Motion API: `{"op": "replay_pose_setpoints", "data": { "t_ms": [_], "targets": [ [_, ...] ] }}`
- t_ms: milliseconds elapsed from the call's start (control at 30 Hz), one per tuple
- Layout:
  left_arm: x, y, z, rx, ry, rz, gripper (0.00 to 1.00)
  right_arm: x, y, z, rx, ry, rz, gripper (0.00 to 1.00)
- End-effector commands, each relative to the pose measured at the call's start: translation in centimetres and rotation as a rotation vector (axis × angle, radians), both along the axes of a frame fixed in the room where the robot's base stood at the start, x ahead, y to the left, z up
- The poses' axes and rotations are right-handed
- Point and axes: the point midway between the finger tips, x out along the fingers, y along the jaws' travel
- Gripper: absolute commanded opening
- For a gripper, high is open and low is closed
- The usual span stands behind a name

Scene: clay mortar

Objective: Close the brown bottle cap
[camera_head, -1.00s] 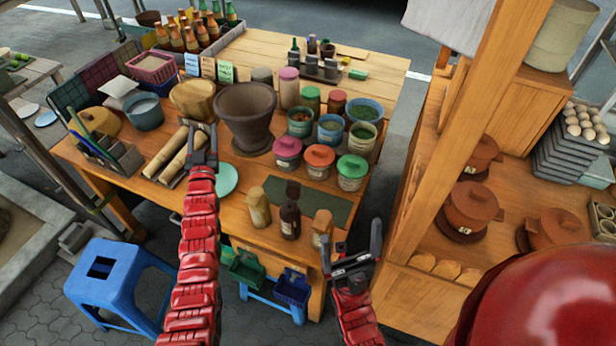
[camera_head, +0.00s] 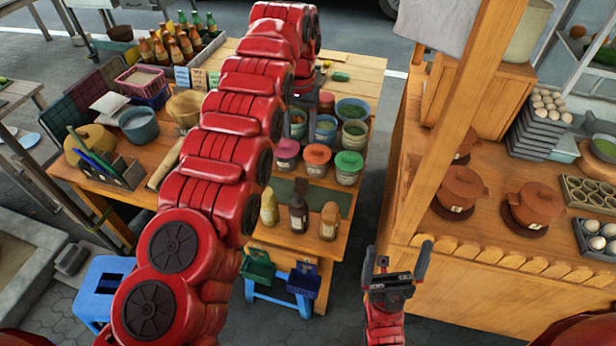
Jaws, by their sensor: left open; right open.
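A dark brown bottle (camera_head: 299,213) stands upright on the front part of the wooden table, between two tan bottles. Its narrow top points up; I cannot tell whether a cap is on it. My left arm crosses the view from the lower left to the top centre, and its gripper is hidden behind the arm's own links. My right gripper (camera_head: 397,260) is open and empty. It is in front of the table's right side, apart from the bottle and to its lower right.
A tan bottle (camera_head: 269,208) and another tan bottle (camera_head: 329,221) flank the brown one. Lidded jars, including a green-lidded jar (camera_head: 348,168), stand behind. The wooden stall (camera_head: 480,255) with clay pots is at the right. A gap of bare ground separates it from the table.

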Motion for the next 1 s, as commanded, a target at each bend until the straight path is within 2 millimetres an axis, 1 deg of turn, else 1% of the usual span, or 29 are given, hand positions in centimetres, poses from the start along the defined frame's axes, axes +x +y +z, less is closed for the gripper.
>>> {"op": "replay_pose_setpoints", "data": {
  "t_ms": [33, 167, 367, 400, 467, 600, 633, 667, 1000],
  "targets": [
    [0.0, 0.0, -0.9, 0.001, 0.002, 0.0, 0.6, 0.0, 0.0, -0.9, 0.0, 0.0, 0.0, 1.0],
    [0.0, 0.0, -3.1, 0.0, -0.001, 0.0, 0.6, 0.0, 0.0, -3.0, 0.0, 0.0, 0.0, 1.0],
    [0.1, -0.1, -7.1, -0.001, -0.003, 0.0, 0.6, 0.0, 0.0, -7.0, 0.0, 0.0, 0.0, 1.0],
    [0.2, 0.0, -6.7, 0.001, -0.003, 0.001, 0.6, 0.0, 0.0, -6.1, 0.0, 0.001, 0.0, 1.0],
    [0.4, 0.1, -7.2, 0.0, -0.009, 0.002, 0.6, 0.0, 0.0, -6.0, 0.0, 0.0, 0.0, 1.0],
    [0.2, 0.0, -8.8, -0.002, -0.005, 0.0, 0.6, 0.0, 0.0, -6.3, 0.0, 0.0, 0.0, 1.0],
    [0.1, -0.1, -9.0, -0.002, -0.003, -0.001, 0.6, 0.0, 0.0, -6.2, 0.0, 0.0, 0.0, 1.0],
    [0.1, -0.1, -9.3, -0.002, -0.003, -0.001, 0.6, 0.0, 0.0, -5.7, 0.0, 0.0, 0.0, 1.0],
    [0.0, 0.0, -15.3, 0.0, 0.001, 0.0, 0.6, 0.0, 0.0, -3.5, 0.0, 0.0, 0.0, 1.0]
  ]
}}
